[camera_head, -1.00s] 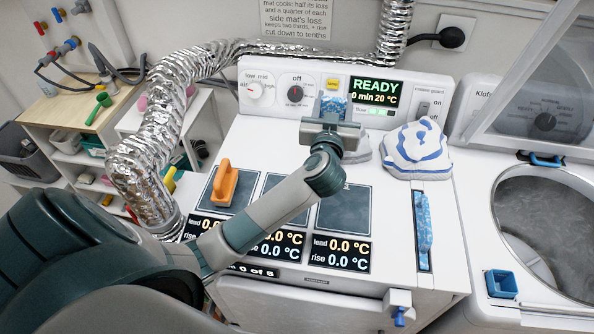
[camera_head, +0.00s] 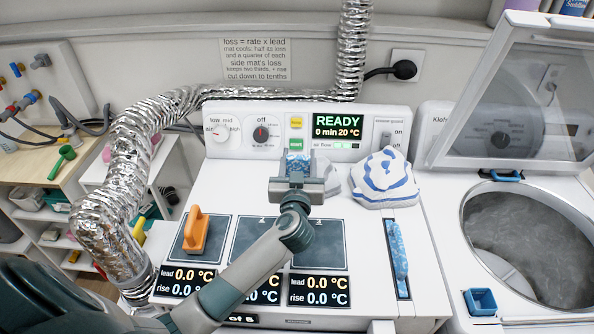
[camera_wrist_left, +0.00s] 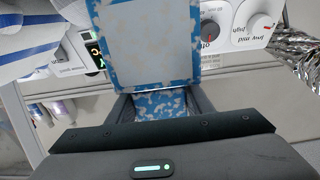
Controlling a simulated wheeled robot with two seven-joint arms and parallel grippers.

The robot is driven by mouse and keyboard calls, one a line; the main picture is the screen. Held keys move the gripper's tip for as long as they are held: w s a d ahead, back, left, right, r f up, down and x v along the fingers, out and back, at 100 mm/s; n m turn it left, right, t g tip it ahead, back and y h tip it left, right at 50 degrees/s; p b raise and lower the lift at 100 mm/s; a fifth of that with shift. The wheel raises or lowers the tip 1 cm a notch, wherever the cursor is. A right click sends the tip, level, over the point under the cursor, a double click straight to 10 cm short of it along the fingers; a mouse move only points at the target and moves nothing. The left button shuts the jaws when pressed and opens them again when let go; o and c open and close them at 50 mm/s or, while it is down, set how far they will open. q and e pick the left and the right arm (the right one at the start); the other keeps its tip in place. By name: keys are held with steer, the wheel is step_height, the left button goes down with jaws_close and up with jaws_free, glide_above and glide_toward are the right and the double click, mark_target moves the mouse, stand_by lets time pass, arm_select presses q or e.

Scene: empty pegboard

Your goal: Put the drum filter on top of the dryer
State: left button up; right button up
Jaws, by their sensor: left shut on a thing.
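My left gripper (camera_head: 297,181) is shut on a flat blue-and-white patterned piece (camera_head: 297,166), which I take to be the drum filter. In the left wrist view the filter (camera_wrist_left: 150,45) shows a pale panel with a patterned blue frame, and its lower end sits between the fingers. The gripper is over the back part of the white dryer top (camera_head: 215,197), in front of the control panel. I cannot tell whether the filter touches the top. The dryer display reads READY. My right gripper is not in view.
A striped cloth (camera_head: 384,180) lies at the back right. A similar blue patterned strip (camera_head: 398,250) sits in a slot. An open washer (camera_head: 440,215) stands to the right.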

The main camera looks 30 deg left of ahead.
mark_target(299, 169)
arm_select(q)
steer(key=shift+f, duration=0.1)
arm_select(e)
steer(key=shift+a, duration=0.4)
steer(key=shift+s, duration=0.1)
arm_select(q)
steer(key=shift+f, duration=1.9)
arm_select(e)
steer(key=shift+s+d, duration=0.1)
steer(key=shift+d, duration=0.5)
arm_select(q)
steer(key=shift+f, duration=0.1)
steer(key=o, duration=1.1)
steer(key=shift+o, duration=0.2)
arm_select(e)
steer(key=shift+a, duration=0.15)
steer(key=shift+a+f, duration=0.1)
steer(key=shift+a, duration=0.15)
